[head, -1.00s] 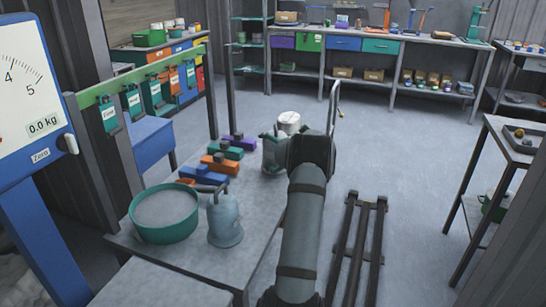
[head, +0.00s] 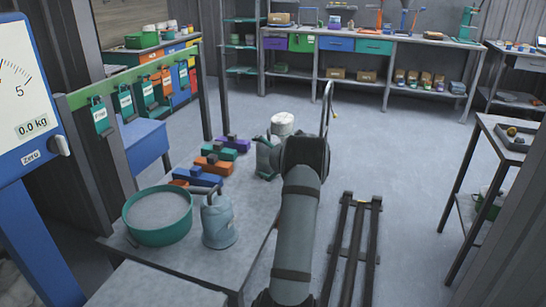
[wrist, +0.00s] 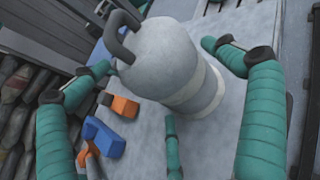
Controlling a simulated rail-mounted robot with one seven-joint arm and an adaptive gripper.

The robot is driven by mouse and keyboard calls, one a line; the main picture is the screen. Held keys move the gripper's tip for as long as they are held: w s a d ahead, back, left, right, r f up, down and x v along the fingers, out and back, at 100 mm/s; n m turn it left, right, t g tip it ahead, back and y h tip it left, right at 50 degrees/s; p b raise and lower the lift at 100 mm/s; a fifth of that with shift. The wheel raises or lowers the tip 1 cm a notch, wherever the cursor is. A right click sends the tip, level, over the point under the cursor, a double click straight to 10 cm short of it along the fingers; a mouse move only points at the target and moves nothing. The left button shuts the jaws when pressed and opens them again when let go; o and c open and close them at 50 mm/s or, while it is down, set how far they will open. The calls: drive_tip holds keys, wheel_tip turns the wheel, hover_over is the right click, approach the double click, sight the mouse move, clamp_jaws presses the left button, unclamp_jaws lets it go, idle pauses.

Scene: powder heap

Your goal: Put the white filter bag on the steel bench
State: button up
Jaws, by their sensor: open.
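In the wrist view my gripper (wrist: 160,62) is open. Its teal fingers are spread around a pale grey, domed thing with a dark hooked handle and a whiter, banded lower part. I cannot tell if they touch it. In the head view, greenish finger-like shapes flank a grey body beside my arm's far end. Just beyond stands a white upright cylinder (head: 282,123), which may be the white filter bag; I cannot be sure. The grey steel bench (head: 262,212) runs along the left of my arm.
On the bench stand a green basin of grey powder (head: 158,232), a blue-grey canister (head: 218,222) with a handle, and several coloured blocks (head: 214,165). A scale (head: 22,100) reads 0.0 kg at left.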

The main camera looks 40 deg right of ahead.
drive_tip(key=v, duration=1.1)
drive_tip(key=shift+s, duration=0.2)
idle(0.9)
